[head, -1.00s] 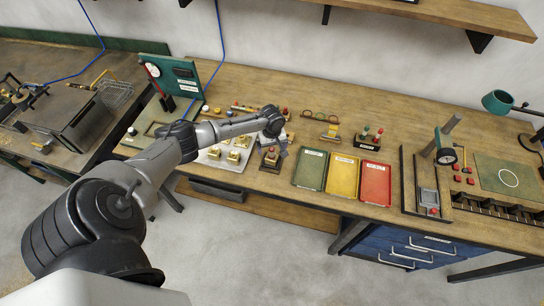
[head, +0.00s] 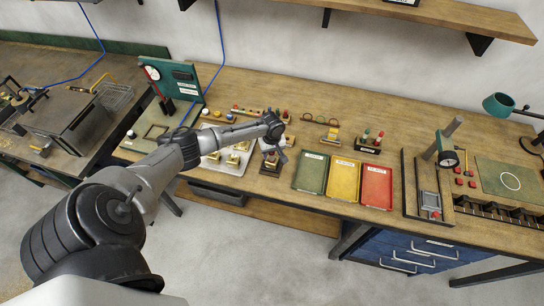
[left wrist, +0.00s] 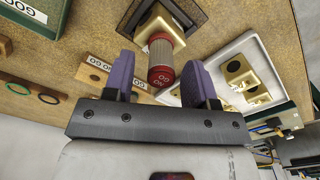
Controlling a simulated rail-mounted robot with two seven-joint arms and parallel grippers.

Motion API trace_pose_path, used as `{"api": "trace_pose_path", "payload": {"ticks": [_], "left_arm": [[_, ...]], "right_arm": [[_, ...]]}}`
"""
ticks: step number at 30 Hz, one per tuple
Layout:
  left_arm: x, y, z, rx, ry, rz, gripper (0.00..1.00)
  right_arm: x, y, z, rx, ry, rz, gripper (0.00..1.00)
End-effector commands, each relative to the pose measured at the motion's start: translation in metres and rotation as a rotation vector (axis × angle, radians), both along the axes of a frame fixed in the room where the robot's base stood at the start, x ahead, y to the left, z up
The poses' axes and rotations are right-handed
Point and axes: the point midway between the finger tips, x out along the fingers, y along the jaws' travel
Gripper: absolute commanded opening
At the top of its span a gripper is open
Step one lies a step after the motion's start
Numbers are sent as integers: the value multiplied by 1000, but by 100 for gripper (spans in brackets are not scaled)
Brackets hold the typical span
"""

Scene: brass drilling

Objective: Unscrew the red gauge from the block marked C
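I cannot read a letter on this block. In the left wrist view my left gripper (left wrist: 160,84) is open, its two purple fingers on either side of the red end with gaps showing. In the head view my left gripper (head: 275,144) is above the dark holder (head: 270,168) at the table's front, partly hiding the block. My right gripper is not in view.
A pale tray (left wrist: 275,58) with brass blocks lies beside the holder. Green (head: 311,173), yellow (head: 343,180) and red (head: 376,186) trays lie to the right. A labelled rack with rings (left wrist: 45,95) is near.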

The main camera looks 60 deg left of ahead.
Motion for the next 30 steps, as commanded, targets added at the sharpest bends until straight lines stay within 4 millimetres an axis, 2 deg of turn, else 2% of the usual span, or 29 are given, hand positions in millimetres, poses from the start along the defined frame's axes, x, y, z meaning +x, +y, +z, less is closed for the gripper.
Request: {"api": "trace_pose_path", "payload": {"ticks": [1, 13, 19, 30], "left_arm": [[0, 0, 0, 0, 0, 0, 47], [0, 0, 0, 0, 0, 1, 10], [0, -1, 5, -2, 1, 79, 10], [0, -1, 6, -3, 2, 386, 10]], "right_arm": [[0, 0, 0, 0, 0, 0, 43], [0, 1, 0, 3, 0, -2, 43], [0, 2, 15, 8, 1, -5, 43], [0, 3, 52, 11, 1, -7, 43]]}}
